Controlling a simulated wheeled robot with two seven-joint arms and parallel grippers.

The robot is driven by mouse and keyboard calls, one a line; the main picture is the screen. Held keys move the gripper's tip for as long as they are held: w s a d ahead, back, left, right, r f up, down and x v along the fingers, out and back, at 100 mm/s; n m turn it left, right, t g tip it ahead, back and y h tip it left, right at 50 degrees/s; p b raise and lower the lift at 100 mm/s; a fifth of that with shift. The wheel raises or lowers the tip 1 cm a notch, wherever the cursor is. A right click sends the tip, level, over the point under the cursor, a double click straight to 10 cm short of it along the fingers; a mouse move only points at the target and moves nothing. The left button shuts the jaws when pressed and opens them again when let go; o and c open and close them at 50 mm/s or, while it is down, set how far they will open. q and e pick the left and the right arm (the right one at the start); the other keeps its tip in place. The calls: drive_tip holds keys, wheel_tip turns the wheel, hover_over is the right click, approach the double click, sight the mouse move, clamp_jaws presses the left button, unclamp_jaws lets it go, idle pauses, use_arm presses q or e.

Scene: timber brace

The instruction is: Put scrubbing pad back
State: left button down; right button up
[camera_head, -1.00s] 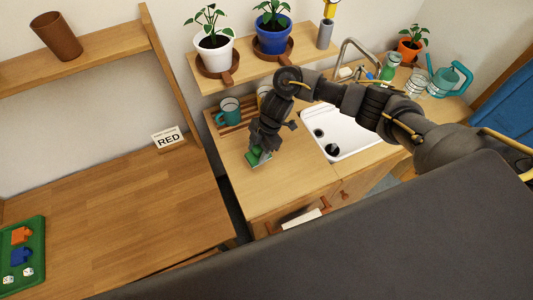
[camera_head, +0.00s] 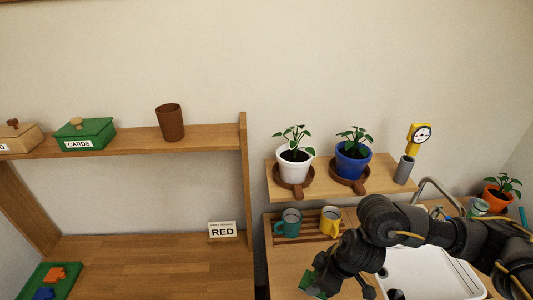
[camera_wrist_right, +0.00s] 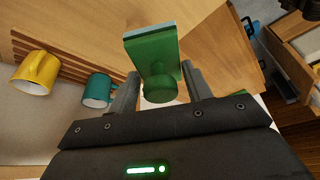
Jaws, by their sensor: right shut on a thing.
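The scrubbing pad (camera_wrist_right: 152,52) is a green block with a round green knob and a pale blue layer on its far side. My right gripper (camera_wrist_right: 160,88) is shut on its knob, with one finger on each side, in the right wrist view. In the head view the pad (camera_head: 312,284) shows only partly at the bottom, under my right gripper (camera_head: 325,272), near the left part of the sink counter. I cannot tell whether the pad touches the counter. My left gripper is not in view.
The white sink (camera_head: 425,277) lies to the right under my arm. Potted plants stand on a shelf above. The left wooden table (camera_head: 150,265) is mostly clear.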

drive_tip(key=w+d+r+m+b, duration=0.1)
drive_tip(key=d+r+b, duration=0.4)
drive_tip(key=d+r, duration=0.2)
drive_tip(key=shift+d, duration=1)
drive_tip(key=shift+f, duration=0.1)
